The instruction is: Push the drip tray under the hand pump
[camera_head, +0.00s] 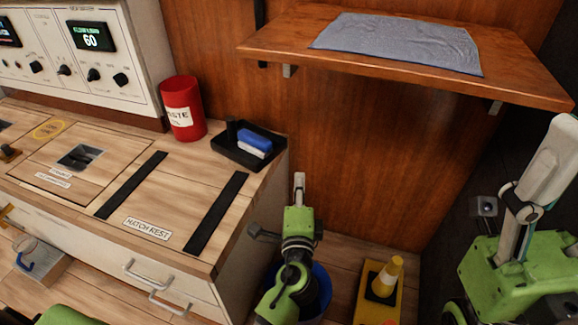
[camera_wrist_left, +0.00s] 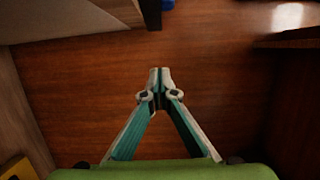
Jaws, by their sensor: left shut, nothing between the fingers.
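My left gripper (camera_head: 299,182) points up in front of the brown wood wall, beyond the counter's right end. It is shut and empty; its fingertips meet in the left wrist view (camera_wrist_left: 159,78). A black tray (camera_head: 229,155) lies on the counter's back right corner, holding a blue and white block (camera_head: 254,142) and a dark upright piece. The gripper is apart from it, to its lower right. I cannot tell whether this is the drip tray, and I make out no clear hand pump. Part of my right arm (camera_head: 500,265) shows at the right; its fingers are unclear.
Two black strips (camera_head: 216,212) lie on the counter (camera_head: 180,185). A wooden shelf (camera_head: 290,45) with a grey cloth (camera_head: 400,43) overhangs the wall. A blue bucket (camera_head: 322,290) and a yellow stand (camera_head: 377,305) are low down.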

